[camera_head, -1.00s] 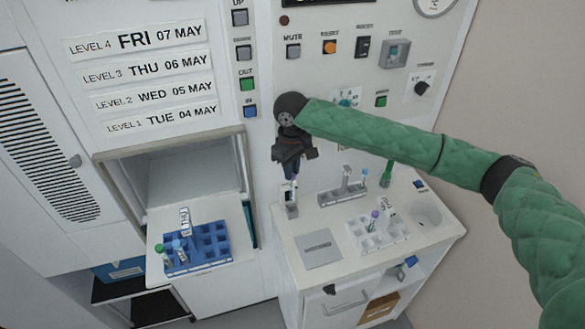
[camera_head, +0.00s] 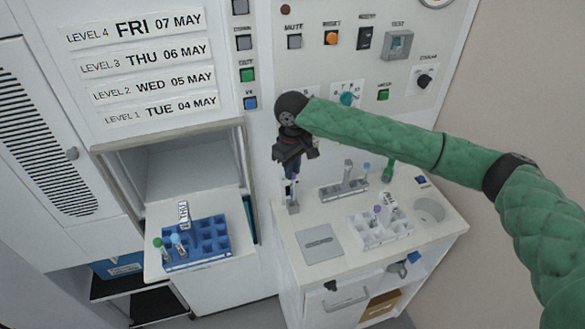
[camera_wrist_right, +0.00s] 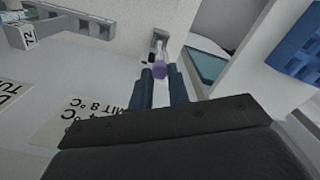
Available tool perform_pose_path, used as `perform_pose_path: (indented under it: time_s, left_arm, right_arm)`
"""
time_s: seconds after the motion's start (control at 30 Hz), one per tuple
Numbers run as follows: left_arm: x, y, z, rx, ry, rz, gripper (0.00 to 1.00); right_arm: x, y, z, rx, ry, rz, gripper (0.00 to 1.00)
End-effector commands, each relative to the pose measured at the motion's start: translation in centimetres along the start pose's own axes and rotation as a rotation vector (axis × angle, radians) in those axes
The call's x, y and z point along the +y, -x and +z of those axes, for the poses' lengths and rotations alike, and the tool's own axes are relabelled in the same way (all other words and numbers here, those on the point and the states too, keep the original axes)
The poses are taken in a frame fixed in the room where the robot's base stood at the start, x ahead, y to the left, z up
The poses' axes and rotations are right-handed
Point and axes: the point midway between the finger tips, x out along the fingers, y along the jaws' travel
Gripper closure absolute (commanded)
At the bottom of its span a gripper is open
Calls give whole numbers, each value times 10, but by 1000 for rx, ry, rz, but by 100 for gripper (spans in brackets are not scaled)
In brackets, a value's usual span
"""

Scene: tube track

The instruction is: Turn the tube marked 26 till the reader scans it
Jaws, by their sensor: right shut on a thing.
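My right gripper (camera_head: 291,178) points down at the left end of the white counter, in front of the wall panel. It is shut on a slim tube (camera_head: 293,189), which stands upright at a small grey holder (camera_head: 293,208); I take this holder for the reader. In the right wrist view a purple cap (camera_wrist_right: 160,71) shows between the dark blue fingertips (camera_wrist_right: 161,82). The fingers hide much of the tube. Its number and code cannot be read. My left gripper is not in view.
A grey rack (camera_head: 344,190) with tubes and a white rack (camera_head: 378,232) stand right on the counter. A grey plate (camera_head: 319,245) lies in front. A blue rack (camera_head: 195,243) with several tubes sits on the open hatch shelf, left.

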Motion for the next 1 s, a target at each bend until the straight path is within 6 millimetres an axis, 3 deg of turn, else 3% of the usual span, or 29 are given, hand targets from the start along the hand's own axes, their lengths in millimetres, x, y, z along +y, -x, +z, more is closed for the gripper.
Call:
perform_pose_path:
  time_s: [0.37, 0.87, 1.0]
  left_arm:
    - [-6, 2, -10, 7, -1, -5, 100]
    - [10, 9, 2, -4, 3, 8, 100]
    - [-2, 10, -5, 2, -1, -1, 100]
  right_arm:
    - [0, 1, 0, 0, 0, 0, 98]
    - [0, -1, 0, 0, 0, 0, 98]
    - [0, -1, 0, 0, 0, 0, 98]
